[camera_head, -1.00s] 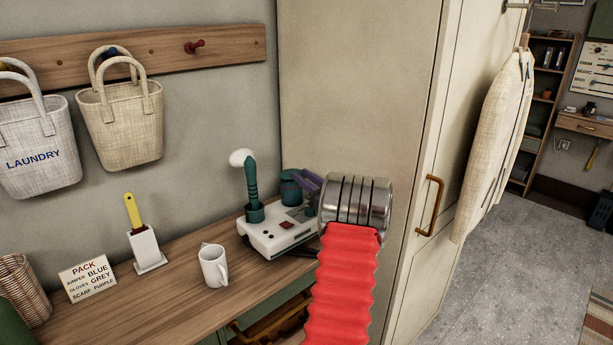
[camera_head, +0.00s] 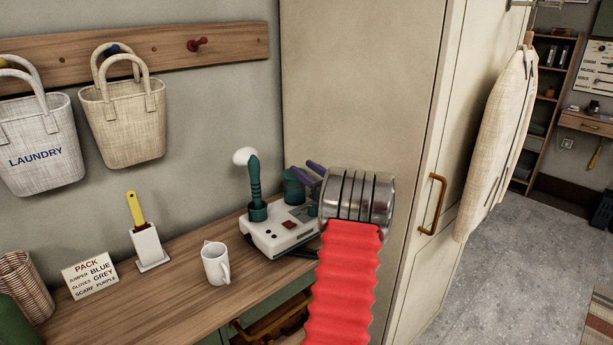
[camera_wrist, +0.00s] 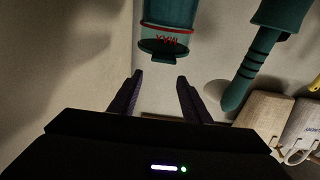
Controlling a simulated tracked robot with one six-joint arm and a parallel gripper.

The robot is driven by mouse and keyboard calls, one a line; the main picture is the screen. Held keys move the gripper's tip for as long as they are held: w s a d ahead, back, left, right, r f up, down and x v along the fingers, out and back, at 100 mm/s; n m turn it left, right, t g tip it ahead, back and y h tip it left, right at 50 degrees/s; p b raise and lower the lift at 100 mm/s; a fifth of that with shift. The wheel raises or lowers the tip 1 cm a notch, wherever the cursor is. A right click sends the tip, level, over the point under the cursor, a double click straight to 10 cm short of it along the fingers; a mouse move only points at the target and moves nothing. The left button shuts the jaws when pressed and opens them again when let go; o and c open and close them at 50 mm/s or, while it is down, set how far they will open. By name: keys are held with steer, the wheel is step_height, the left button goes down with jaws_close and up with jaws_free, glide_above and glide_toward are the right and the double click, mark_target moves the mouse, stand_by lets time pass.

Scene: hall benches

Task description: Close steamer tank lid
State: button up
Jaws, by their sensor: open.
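The steamer is a white unit (camera_head: 285,230) on the bench with a dark teal handle (camera_head: 254,180) upright in it. Its teal water tank (camera_head: 293,190) stands at the back right, partly behind my gripper. In the wrist view, which is upside down, the tank (camera_wrist: 168,14) shows a red line and the word MAX. A dark green disc-like lid part (camera_wrist: 161,49) is at its top end; I cannot tell how far it is open. My gripper (camera_head: 304,169) has two purple fingers, apart and empty. The fingers (camera_wrist: 158,88) point towards the tank's top; contact is not visible.
A white mug (camera_head: 214,263) stands left of the steamer on the wooden bench (camera_head: 190,302). A tall cream cabinet (camera_head: 360,95) rises close on the right. A brush holder (camera_head: 149,246) and a packing card (camera_head: 90,275) stand further left.

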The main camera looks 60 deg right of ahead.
step_height(320, 180, up, 8)
stand_by(0.4)
steer(key=shift+s+f, duration=0.1)
stand_by(0.4)
